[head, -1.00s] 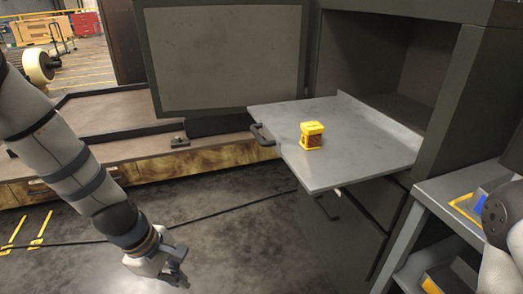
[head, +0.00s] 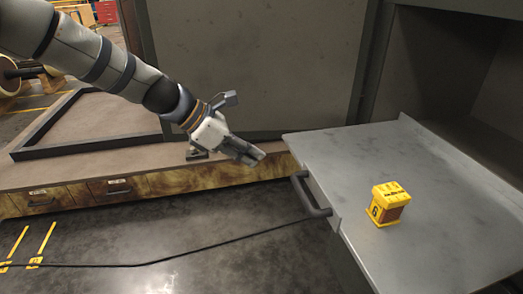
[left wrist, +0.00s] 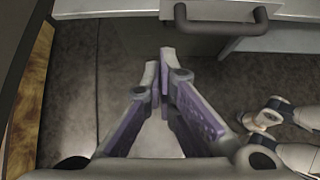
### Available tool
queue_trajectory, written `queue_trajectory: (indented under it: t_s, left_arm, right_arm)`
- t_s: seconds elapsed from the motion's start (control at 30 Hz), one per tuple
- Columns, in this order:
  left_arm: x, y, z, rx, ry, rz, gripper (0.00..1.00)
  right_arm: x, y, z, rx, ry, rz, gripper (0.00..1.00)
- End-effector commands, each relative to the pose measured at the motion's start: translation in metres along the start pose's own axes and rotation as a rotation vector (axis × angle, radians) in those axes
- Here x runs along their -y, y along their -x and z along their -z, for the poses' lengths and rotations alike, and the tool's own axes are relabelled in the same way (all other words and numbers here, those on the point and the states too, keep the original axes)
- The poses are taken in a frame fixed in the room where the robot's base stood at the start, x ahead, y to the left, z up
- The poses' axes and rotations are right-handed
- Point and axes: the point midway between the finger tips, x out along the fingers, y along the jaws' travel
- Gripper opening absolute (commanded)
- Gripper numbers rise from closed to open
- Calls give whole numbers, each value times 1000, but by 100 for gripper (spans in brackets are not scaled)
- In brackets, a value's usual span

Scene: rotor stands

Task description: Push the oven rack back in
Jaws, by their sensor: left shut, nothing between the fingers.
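The oven rack (head: 400,160) is a flat grey metal shelf, pulled out of the dark oven opening (head: 440,75). Its dark handle (head: 312,196) is on its left front edge; the handle also shows at the top of the left wrist view (left wrist: 221,22). My left gripper (head: 257,157) is shut and empty, held in the air to the upper left of the handle and apart from it. Its closed fingers (left wrist: 167,60) also show in the left wrist view, below and left of the handle. My right gripper is not in the head view.
A yellow box (head: 388,205) stands upright on the rack. The open grey oven door (head: 250,65) is behind my left gripper. A low wooden platform with drawers (head: 118,187) runs along the left.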

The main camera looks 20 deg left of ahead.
Motion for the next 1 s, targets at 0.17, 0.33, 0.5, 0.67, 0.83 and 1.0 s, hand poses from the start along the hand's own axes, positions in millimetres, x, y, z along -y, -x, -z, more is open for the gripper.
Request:
queue_trajectory:
  t_s: [0.17,0.33,0.5,0.67,0.83,1.0]
  left_arm:
    - [1,-49,10,-13,9,12,0]
    - [1,-82,7,-11,6,9,0]
    - [0,-96,-16,-7,0,3,0]
    - [0,-101,-24,-6,2,2,0]
    - [0,-101,-25,-5,1,2,0]
    - [0,-101,-25,-5,1,2,0]
  right_arm:
    - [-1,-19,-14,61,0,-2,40]
    - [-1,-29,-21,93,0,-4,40]
    - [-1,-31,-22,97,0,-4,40]
    - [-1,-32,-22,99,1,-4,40]
    - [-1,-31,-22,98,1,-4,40]
    - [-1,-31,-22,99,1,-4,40]
